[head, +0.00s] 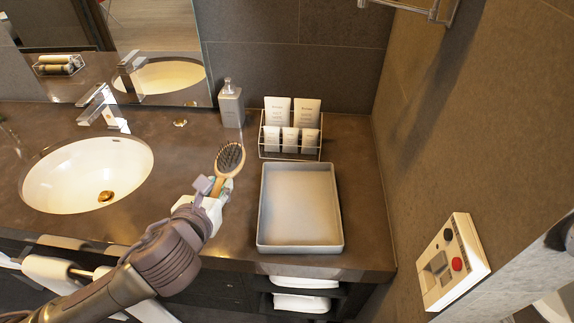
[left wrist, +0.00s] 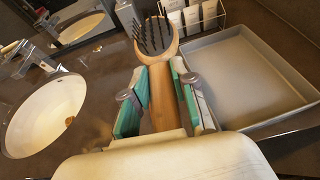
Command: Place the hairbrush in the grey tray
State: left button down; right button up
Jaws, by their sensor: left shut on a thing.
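The hairbrush (head: 230,158) has a wooden handle and a dark bristled head. My left gripper (head: 214,187) is shut on its handle, just left of the grey tray. In the left wrist view the hairbrush (left wrist: 157,40) points away from me, bristles up, with its handle between the fingers of my left gripper (left wrist: 160,92). The grey tray (head: 300,248) is rectangular, shallow and empty on the counter. It also shows at the right of the left wrist view (left wrist: 240,122). I cannot tell whether the brush touches the counter. My right gripper is not in view.
A wire rack (head: 290,155) of white tubes stands behind the tray. A soap dispenser (head: 231,104) stands near the mirror. The sink (head: 70,185) and faucet (head: 100,105) are at left. A wall (head: 420,130) rises to the right of the tray.

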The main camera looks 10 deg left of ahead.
aim_at(282, 208)
jog(key=k+j+z, duration=0.2)
jog(key=j+z, duration=0.3)
jog(key=k+j+z, duration=0.25)
jog(key=z, duration=0.25)
jog(key=k+j, duration=0.25)
